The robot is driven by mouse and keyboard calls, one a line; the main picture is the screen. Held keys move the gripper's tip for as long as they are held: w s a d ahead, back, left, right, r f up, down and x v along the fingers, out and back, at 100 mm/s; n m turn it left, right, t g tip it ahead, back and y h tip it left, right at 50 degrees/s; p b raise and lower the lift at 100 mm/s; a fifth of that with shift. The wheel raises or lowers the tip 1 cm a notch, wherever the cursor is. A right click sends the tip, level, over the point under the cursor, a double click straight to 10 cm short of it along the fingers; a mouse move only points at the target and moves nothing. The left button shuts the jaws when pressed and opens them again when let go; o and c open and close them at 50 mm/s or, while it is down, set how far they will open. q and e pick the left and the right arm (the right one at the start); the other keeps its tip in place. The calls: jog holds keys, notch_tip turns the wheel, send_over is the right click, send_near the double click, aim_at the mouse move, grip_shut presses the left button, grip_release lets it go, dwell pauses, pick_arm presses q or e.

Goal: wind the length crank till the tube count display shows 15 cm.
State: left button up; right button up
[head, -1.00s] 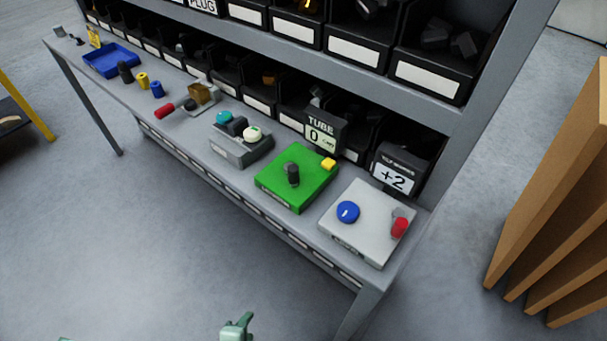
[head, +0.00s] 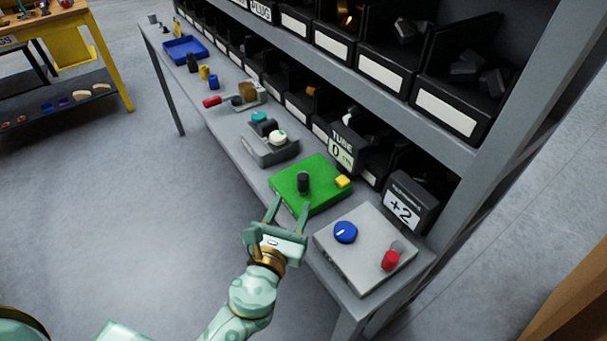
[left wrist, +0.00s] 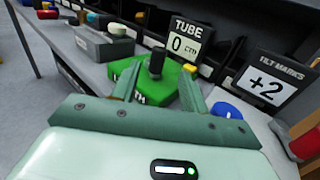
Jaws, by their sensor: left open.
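The green length box (head: 318,196) sits on the grey bench, with a dark upright crank knob (head: 303,182) and a yellow block (head: 343,181) on top. The tube display (head: 341,153) behind it reads 0 cm; it also shows in the left wrist view (left wrist: 186,41). My left gripper (head: 289,208) is open and empty at the front edge of the green box, its fingers pointing toward the knob. In the left wrist view the knob (left wrist: 157,62) stands beyond and between the fingertips, apart from them. My right gripper is not in view.
Right of the green box is a grey box (head: 365,262) with a blue dial (head: 345,232) and a red knob (head: 390,261). A display (head: 402,207) behind it reads +2. A grey unit (head: 270,147) stands to the left. Shelf bins rise behind.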

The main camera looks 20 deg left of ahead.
aim_at(301, 183)
pick_arm(q)
jog(key=w, duration=0.9)
jog(key=shift+w, duration=0.25)
jog(key=shift+a, duration=0.1)
grip_shut()
